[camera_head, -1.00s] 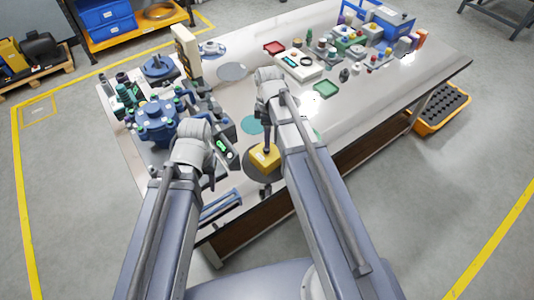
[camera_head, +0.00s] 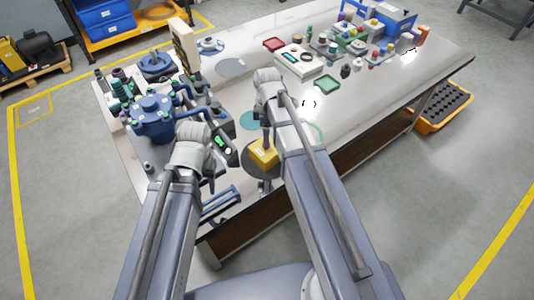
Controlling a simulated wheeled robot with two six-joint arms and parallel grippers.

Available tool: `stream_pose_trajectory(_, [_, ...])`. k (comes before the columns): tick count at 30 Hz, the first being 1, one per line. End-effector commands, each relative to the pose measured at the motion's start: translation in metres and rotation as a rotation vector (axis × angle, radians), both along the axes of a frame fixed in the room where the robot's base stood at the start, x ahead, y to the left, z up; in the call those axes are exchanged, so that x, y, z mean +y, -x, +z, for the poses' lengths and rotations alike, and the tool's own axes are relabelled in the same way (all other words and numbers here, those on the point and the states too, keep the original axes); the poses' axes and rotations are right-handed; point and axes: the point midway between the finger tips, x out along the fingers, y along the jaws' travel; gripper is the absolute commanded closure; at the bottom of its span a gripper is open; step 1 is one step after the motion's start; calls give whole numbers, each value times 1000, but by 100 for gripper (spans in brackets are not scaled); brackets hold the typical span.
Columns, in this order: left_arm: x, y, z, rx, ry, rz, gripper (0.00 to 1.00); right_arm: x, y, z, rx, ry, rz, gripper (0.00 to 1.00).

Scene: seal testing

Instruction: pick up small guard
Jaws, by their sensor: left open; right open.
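I cannot tell for sure which object is the small guard. A yellow block (camera_head: 263,153) with a pale label sits on a dark round disc (camera_head: 255,170) near the table's front edge. My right gripper (camera_head: 267,144) points down just above or beside the yellow block; its fingers are small and partly hidden by my wrist, and I cannot tell whether they touch it. My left gripper (camera_head: 211,185) points down by the front left of the table, beside a blue-handled frame (camera_head: 218,199). Nothing shows in its fingers.
A blue valve assembly (camera_head: 153,118) stands left of my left wrist. A dark device with a green display (camera_head: 222,143) lies between the arms. The table's right front is clear.

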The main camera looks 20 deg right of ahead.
Motion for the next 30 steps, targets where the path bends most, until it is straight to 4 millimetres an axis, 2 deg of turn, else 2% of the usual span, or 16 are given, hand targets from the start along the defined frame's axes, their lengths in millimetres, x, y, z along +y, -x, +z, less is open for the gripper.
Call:
stream_pose_trajectory(1, [0,0,-14,0,0,0,50,1,-3,-14,0,0,1,31])
stream_pose_trajectory(6, [0,0,-33,0,0,0,50,2,-2,-32,0,0,0,31])
stream_pose_trajectory(15, [0,0,-33,0,0,0,50,2,-2,-33,0,0,0,31])
stream_pose_trajectory(30, [0,0,-33,0,0,0,50,2,-2,-33,0,0,0,86])
